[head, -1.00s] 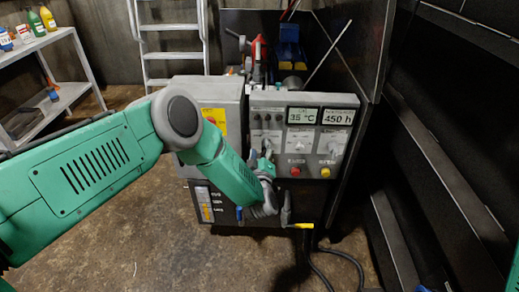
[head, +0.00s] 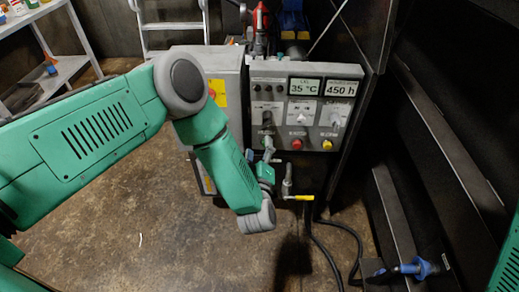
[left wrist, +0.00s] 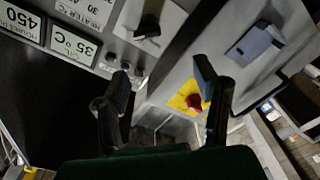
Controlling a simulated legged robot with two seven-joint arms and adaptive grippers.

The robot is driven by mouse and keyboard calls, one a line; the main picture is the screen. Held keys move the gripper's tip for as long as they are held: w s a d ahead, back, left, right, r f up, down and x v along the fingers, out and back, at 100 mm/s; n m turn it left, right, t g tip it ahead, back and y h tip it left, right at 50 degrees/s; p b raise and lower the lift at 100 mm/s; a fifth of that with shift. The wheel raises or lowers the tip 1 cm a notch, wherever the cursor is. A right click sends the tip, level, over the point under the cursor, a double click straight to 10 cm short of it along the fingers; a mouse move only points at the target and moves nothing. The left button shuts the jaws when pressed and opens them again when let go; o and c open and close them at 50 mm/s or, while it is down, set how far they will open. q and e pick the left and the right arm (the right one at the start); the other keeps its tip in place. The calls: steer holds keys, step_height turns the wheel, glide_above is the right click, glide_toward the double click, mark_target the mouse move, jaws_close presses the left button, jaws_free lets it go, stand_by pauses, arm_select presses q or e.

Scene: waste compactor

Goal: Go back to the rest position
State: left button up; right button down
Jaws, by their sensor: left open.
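My left arm comes in from the left in the head view, and its wrist bends down in front of the control panel (head: 308,112). My left gripper (head: 268,154) points toward the lower part of the panel and is partly hidden by my forearm. In the left wrist view the two dark fingers of my left gripper (left wrist: 160,75) stand wide apart with nothing between them. The panel's black knobs and displays show beyond them. My right gripper is not in view; only a green part of my right arm shows at the right edge.
A grey cabinet (head: 212,75) with a red button on yellow adjoins the panel. A yellow-handled valve (head: 298,197) sticks out below it. Cables and a blue-handled fitting (head: 418,268) lie lower right. Shelves (head: 62,68) and a ladder stand behind.

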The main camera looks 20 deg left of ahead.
arm_select(q)
steer(key=s+a+f+m+g+h, duration=0.1)
steer(key=s+f+m+g+h, duration=0.2)
steer(key=s+f+m+g, duration=0.35)
steer(key=s+a+f+m+g+h, duration=0.1)
steer(key=s+f+m+g+h, duration=0.25)
steer(key=s, duration=0.65)
steer(key=s+a+m+g, duration=0.1)
steer(key=s+a+g, duration=0.2)
steer(key=s, duration=0.6)
steer(key=s+a+r+m+g+y, duration=0.1)
steer(key=s+a, duration=0.4)
steer(key=s, duration=0.5)
steer(key=m+g, duration=0.1)
steer(key=g, duration=0.1)
steer(key=shift+r+g, duration=0.25)
steer(key=shift+g, duration=0.15)
steer(key=shift+d, duration=0.15)
